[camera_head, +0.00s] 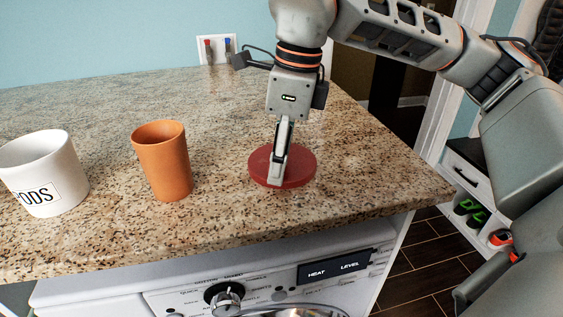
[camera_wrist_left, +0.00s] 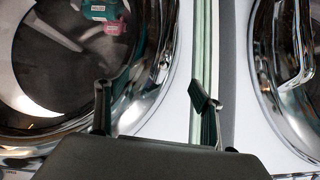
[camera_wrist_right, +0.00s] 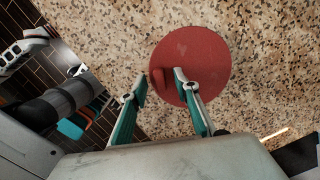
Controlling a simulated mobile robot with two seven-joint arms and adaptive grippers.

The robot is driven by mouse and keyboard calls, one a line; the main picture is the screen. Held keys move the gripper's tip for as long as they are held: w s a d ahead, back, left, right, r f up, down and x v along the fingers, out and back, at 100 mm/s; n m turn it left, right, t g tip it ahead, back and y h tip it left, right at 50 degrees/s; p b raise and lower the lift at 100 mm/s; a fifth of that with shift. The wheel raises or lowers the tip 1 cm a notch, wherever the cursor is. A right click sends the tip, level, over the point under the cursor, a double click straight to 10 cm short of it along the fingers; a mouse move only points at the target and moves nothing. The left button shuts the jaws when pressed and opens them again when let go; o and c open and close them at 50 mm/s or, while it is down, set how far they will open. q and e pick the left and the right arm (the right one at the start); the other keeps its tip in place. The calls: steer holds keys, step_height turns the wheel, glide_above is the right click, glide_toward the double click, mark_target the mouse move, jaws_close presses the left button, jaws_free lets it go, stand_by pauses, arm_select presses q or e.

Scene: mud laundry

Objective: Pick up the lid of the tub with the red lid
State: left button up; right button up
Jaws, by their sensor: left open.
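The red lid (camera_head: 300,168) lies flat on the granite counter. It also shows in the right wrist view as a red disc (camera_wrist_right: 205,55). My right gripper (camera_head: 276,178) points down at the lid. In the right wrist view its fingers (camera_wrist_right: 160,84) are apart, one over the lid and the other just beyond its edge. A small dark red raised part shows between them; contact is unclear. A white tub (camera_head: 50,165) marked "ODS" stands at the left with no lid on it. My left gripper (camera_wrist_left: 152,92) is open and empty in front of the machine doors.
An orange cup (camera_head: 162,160) stands on the counter (camera_head: 100,235) between tub and lid. A wall outlet box (camera_head: 216,48) is behind. A washer with a control panel (camera_head: 250,285) is under the front edge. The counter behind the cup is clear.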

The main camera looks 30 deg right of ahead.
jaws_close()
stand_by(0.3)
